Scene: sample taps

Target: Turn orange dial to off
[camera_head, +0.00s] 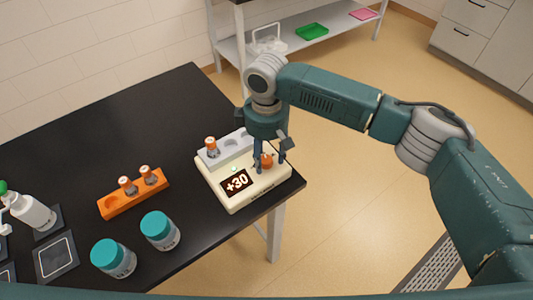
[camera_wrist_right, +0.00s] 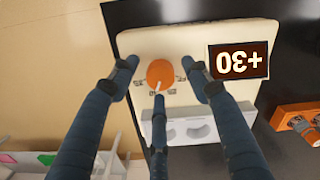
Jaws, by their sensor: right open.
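The orange dial (camera_head: 267,161) is on the right part of a cream device (camera_head: 242,202) whose dark display (camera_head: 237,183) reads +30. My right gripper (camera_head: 271,164) is over the dial, pointing down, with its fingers open around it. In the right wrist view the dial (camera_wrist_right: 160,73) sits between the spread fingers (camera_wrist_right: 161,66), with gaps on both sides. A third finger is close below the dial, and I cannot tell if it touches. A pale pointer shows on the dial; its scale marks are too small to read. My left gripper is out of view.
The device's grey rack (camera_head: 232,146) holds an orange-capped vial (camera_head: 211,147). An orange rack (camera_head: 133,199) with two vials, two teal-lidded jars (camera_head: 160,231) and a white bottle (camera_head: 32,211) stand to the left on the black table (camera_head: 150,105). The device is near the table's right edge.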

